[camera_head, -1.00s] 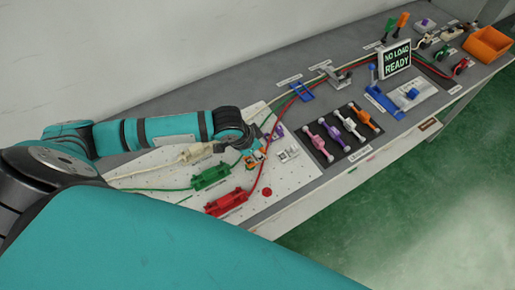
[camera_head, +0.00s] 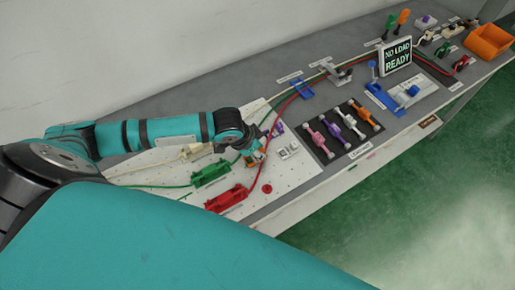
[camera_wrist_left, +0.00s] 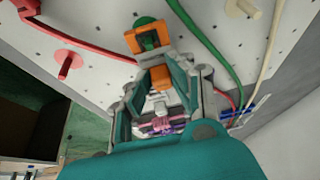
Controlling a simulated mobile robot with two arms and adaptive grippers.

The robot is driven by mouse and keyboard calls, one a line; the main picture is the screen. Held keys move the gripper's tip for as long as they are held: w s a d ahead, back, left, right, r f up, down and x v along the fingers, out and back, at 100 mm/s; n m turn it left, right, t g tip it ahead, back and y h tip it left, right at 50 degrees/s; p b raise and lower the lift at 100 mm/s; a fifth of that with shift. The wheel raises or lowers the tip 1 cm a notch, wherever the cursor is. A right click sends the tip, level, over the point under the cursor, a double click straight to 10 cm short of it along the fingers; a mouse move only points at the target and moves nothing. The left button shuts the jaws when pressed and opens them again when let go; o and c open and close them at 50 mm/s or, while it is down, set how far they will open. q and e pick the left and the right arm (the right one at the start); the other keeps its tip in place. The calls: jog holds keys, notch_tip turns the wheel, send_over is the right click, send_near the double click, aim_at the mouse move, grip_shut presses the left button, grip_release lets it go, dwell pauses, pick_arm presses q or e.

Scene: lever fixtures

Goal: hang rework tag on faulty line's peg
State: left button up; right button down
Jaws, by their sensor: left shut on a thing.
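My left gripper (camera_wrist_left: 155,95) is shut on the orange tag (camera_wrist_left: 138,63) and holds it over the white perforated board (camera_wrist_left: 105,20). A green peg (camera_wrist_left: 145,21) shows at and through the tag's opening in the left wrist view. I cannot tell whether the tag is around it or just in front of it. A red peg (camera_wrist_left: 70,64) and a cream peg (camera_wrist_left: 243,7) stand bare on either side. In the head view, the gripper (camera_head: 251,158) is above the board, with the red peg (camera_head: 267,188) nearby. My right gripper is out of view.
Green (camera_head: 210,172) and red (camera_head: 227,198) connector housings with cables lie left of the gripper. A dark mat (camera_head: 352,145) with several coloured levers, a "NO LOAD READY" sign (camera_head: 397,58) and an orange bin (camera_head: 489,42) are to the right.

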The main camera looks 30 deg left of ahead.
pick_arm(q)
jog(key=shift+f, duration=0.6)
dwell(0.3)
jog(key=o, duration=0.9)
jog(key=shift+o, duration=0.4)
jog(key=o, duration=0.4)
jog(key=shift+r, duration=0.15)
